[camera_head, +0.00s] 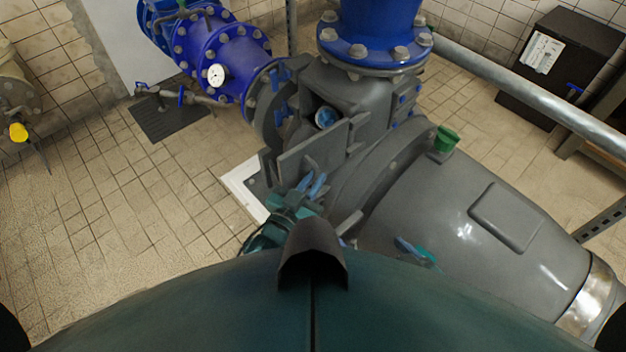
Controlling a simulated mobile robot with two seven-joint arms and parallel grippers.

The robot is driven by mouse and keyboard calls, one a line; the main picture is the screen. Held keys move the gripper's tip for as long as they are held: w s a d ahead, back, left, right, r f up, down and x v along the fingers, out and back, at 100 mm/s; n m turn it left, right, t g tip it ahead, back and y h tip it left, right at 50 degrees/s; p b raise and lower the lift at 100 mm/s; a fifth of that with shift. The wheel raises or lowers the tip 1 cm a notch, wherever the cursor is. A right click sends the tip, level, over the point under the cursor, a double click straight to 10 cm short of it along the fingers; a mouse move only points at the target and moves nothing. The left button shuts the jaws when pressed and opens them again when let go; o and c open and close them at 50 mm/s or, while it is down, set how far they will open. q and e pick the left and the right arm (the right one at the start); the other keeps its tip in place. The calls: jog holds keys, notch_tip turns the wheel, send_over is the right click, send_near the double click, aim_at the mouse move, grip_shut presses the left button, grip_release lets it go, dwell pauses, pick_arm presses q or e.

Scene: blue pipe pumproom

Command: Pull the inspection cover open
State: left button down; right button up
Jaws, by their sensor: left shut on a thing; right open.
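The inspection cover (318,146) is a flat grey plate on the side of the grey pump housing (385,110). It stands out from the housing, with a gap behind it where a blue round part (325,117) shows inside. My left gripper (311,182), teal with light blue fingers, is at the cover's lower edge and shut on it; the exact contact is small and partly hidden. My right gripper (410,246) is open and low in front of the large grey motor body, apart from the cover. Its lower part is hidden behind my own body.
Blue flanged pipes (215,55) with a white gauge (216,75) stand behind left. A grey rail (535,95) crosses at right, before a black cabinet (560,55). A green cap (446,140) sits on the housing. The tiled floor (120,220) at left is mostly free.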

pick_arm(q)
jog(key=shift+w+d+r, duration=0.15)
jog(key=shift+w+r, duration=0.05)
jog(key=shift+r, duration=0.15)
jog(key=c, duration=2)
grip_release()
jog(key=o, duration=0.4)
jog(key=shift+f, duration=0.2)
jog(key=shift+c, duration=0.2)
jog(key=shift+o, duration=0.8)
jog(key=shift+f, duration=0.1)
jog(key=shift+s+a, duration=0.15)
jog(key=shift+a, duration=0.05)
